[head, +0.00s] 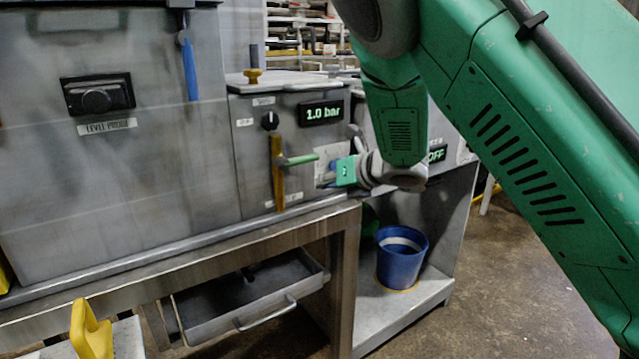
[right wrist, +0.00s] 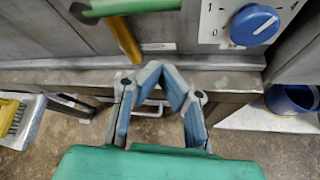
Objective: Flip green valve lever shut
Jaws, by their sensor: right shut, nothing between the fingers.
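The green valve lever (head: 298,159) sits on a vertical yellow pipe (head: 278,185) on the grey machine's front. It sticks out roughly level to the right, across the pipe. In the right wrist view the lever (right wrist: 130,7) runs along the top edge, with the yellow pipe (right wrist: 126,40) slanting below it. My right gripper (head: 328,178) is right of the lever's end and a little lower, apart from it. In the right wrist view its fingers (right wrist: 170,78) come together, empty, below the lever. My left gripper is not in view.
A blue knob (right wrist: 254,25) on a white plate is close to my right gripper. A pressure display (head: 321,113) reads 1.0 bar. A steel bench edge (head: 200,255) runs below the panel, with an open drawer (head: 250,300) under it. A blue bucket (head: 402,262) stands on the lower shelf.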

